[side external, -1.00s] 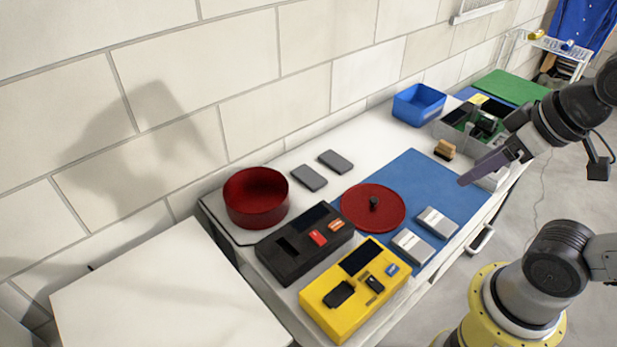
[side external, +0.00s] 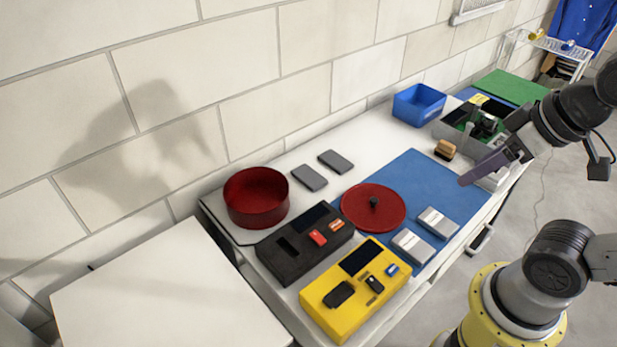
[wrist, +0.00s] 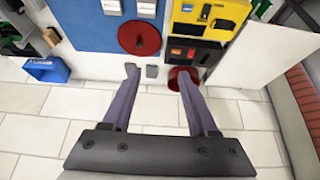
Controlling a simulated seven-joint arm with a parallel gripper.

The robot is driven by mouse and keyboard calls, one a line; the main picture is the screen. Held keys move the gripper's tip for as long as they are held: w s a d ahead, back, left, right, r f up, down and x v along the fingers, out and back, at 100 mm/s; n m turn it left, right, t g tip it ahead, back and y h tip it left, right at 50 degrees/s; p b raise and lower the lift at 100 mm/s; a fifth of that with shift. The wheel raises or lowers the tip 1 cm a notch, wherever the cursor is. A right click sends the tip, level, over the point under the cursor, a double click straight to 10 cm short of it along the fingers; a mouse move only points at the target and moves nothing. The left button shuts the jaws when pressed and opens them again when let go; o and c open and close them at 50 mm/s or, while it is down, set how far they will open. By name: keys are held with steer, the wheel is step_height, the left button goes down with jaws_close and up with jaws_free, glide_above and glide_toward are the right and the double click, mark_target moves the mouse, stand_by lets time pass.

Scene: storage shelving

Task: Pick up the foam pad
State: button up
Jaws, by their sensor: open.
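Two flat dark grey pads lie on the white worktop near the wall, the left one (side external: 309,178) and the right one (side external: 336,161). I cannot tell whether either is the foam pad. One grey pad (wrist: 152,71) shows between my fingers in the wrist view; the other is largely hidden by the left finger. My gripper (side external: 466,180) is raised over the right part of the bench, well apart from the pads. In the wrist view my gripper (wrist: 158,72) is open, with its long purple fingers apart and nothing between them.
A red bowl (side external: 256,199) stands left of the pads. A red lid (side external: 373,208) and white boxes (side external: 411,246) lie on the blue mat (side external: 420,178). Black (side external: 290,242) and yellow (side external: 345,310) cases are in front. A blue bin (side external: 418,105) and wooden brush (side external: 445,149) are further right.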

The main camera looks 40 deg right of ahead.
steer(key=shift+o, duration=0.2)
steer(key=o, duration=0.6)
steer(key=w+r+t, duration=0.1)
steer(key=w+r, duration=0.3)
steer(key=w, duration=0.5)
steer(key=w+r+t, duration=0.2)
steer(key=w+r, duration=0.2)
steer(key=w, duration=0.6)
steer(key=g, duration=0.4)
glide_above(306, 173)
steer(key=s, duration=0.3)
steer(key=f, duration=3.4)
steer(key=shift+s+f, duration=0.2)
steer(key=shift+x, duration=2.95)
